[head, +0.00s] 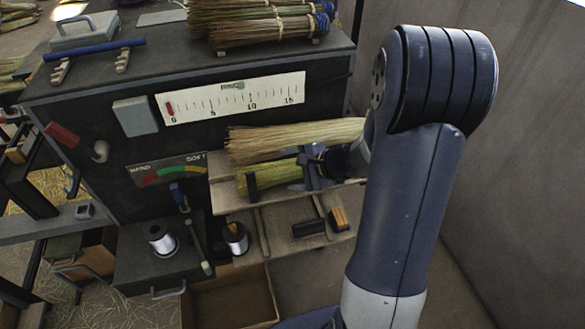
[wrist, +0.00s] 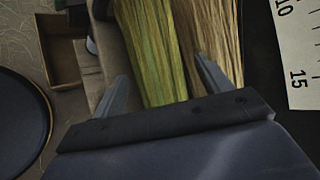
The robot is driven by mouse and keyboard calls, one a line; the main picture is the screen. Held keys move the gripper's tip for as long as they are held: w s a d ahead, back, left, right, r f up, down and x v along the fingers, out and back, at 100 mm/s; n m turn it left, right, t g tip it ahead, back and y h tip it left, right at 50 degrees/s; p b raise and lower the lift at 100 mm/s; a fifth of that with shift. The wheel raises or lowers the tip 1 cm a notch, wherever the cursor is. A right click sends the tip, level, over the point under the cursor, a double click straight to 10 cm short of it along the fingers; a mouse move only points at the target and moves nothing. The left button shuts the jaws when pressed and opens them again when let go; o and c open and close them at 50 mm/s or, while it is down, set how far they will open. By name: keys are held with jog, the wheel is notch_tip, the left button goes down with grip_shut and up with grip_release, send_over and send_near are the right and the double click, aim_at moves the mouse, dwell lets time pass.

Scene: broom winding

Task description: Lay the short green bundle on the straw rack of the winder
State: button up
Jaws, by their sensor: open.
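The short green bundle (head: 275,174) lies on the light wooden straw rack (head: 222,197) on the winder's front, behind a small black post. A longer tan bundle (head: 290,139) lies alongside it, on the winder's side. My gripper (head: 313,168) is at the right end of the green bundle, and my forearm hides what lies further right. In the wrist view the green bundle (wrist: 152,52) and part of the tan bundle (wrist: 210,40) show between the spread fingers of my gripper (wrist: 163,70). The right finger overlaps the tan straw. I cannot tell whether either finger touches straw.
A wire spool (head: 160,238) stands to the left. More tied bundles (head: 255,25) lie on the winder's top. A wall stands at right.

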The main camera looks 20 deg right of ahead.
jog(key=v, duration=1)
jog(key=shift+s+d+r, duration=0.2)
jog(key=shift+s+d, duration=0.05)
jog(key=x, duration=1)
jog(key=shift+w+a+f, duration=0.15)
jog(key=shift+a+f, duration=0.05)
jog(key=shift+a, duration=0.05)
jog(key=shift+w+r+p, duration=0.2)
jog(key=shift+r+p, duration=0.25)
jog(key=shift+p, duration=0.15)
jog(key=shift+s+r+p, duration=0.1)
jog(key=shift+r+p, duration=1.15)
jog(key=shift+p, duration=0.4)
jog(key=shift+f, duration=0.15)
